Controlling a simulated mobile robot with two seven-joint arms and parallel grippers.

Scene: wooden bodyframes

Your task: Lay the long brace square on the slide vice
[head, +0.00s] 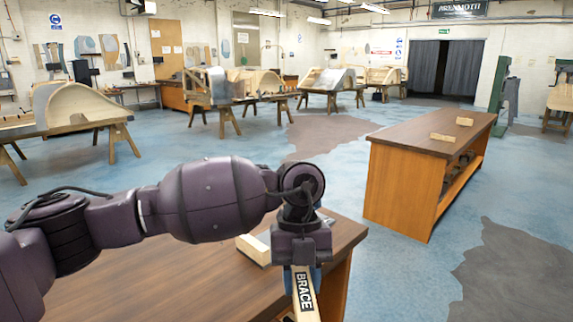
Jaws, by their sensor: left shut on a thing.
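My left gripper (302,272) hangs pointing down at the right end of the near bench, shut on a pale wooden brace (305,297). The brace has a dark label reading BRACE. It runs down out of the bottom of the picture, so its lower end and full length are hidden. I cannot make out a slide vice for certain. My right gripper is not in view.
A dark-topped near bench (215,285) lies under my left arm, with a pale wooden block (254,249) partly hidden behind the wrist. A second bench (415,143) stands to the right with small wooden blocks (442,137) on top. Blue floor separates them.

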